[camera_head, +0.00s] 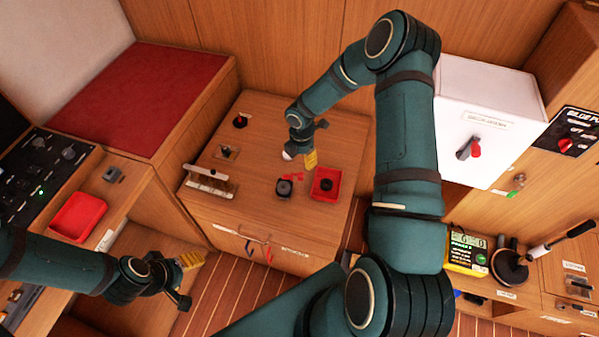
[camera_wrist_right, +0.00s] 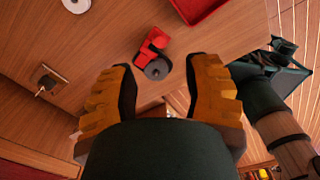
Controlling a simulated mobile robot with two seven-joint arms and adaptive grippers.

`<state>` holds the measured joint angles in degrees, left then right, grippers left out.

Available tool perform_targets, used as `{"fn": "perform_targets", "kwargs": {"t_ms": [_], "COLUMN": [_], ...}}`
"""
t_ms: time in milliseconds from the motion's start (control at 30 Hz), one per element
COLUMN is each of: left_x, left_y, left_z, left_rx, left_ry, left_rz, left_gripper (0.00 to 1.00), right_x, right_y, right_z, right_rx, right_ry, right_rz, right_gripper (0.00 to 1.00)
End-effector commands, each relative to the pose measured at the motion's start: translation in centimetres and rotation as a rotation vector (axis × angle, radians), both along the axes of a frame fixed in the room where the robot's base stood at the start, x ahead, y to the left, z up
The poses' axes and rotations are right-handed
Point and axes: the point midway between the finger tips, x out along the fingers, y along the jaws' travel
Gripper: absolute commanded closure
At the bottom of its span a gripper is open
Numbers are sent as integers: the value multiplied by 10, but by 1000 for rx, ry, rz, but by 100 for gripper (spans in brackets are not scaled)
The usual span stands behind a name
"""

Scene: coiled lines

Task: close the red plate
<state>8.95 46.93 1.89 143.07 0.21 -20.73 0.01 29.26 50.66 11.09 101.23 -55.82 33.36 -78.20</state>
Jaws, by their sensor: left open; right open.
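A small red plate-like piece (camera_head: 293,177) lies on the wooden cabinet top, against a dark round-topped fitting (camera_head: 285,188). In the right wrist view the red piece (camera_wrist_right: 153,45) stands beside the grey disc of that fitting (camera_wrist_right: 157,68); whether it is hinged I cannot tell. My right gripper (camera_head: 309,158) is above the cabinet top, just behind and right of the red piece. In its wrist view, its yellow fingers (camera_wrist_right: 162,70) are apart with nothing between them. My left gripper (camera_head: 186,275) is open and empty, low at the left in front of the cabinet.
A red square tray (camera_head: 317,194) with a dark knob stands right of the fitting. A slotted rack (camera_head: 209,184) and small fittings are at the left of the top. A white box (camera_head: 490,95) hangs at right. Another red tray (camera_head: 78,217) is on the left console.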

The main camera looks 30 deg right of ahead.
Motion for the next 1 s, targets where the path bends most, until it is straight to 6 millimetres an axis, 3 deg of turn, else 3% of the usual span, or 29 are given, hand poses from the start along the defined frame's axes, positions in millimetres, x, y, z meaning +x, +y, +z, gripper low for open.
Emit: {"fn": "perform_targets", "kwargs": {"t_ms": [200,400,867,900,1000], "left_x": [0,0,0,0,0], "left_y": [0,0,0,0,0], "left_z": [-1,-1,-2,-2,-2], "left_rx": [1,1,1,1,1], "left_ry": [0,0,0,0,0], "left_rz": [0,0,0,0,0], "left_gripper": [33,33,33,33,33], "right_x": [-1,0,0,0,0], "right_y": [1,1,0,0,0], "right_z": [-44,-71,-82,-82,-82], "right_rx": [1,2,1,1,1], "right_ry": [3,1,-1,-1,-1], "right_rz": [-1,-1,-2,-2,-2], "right_gripper": [51,51,51,55,91]}}
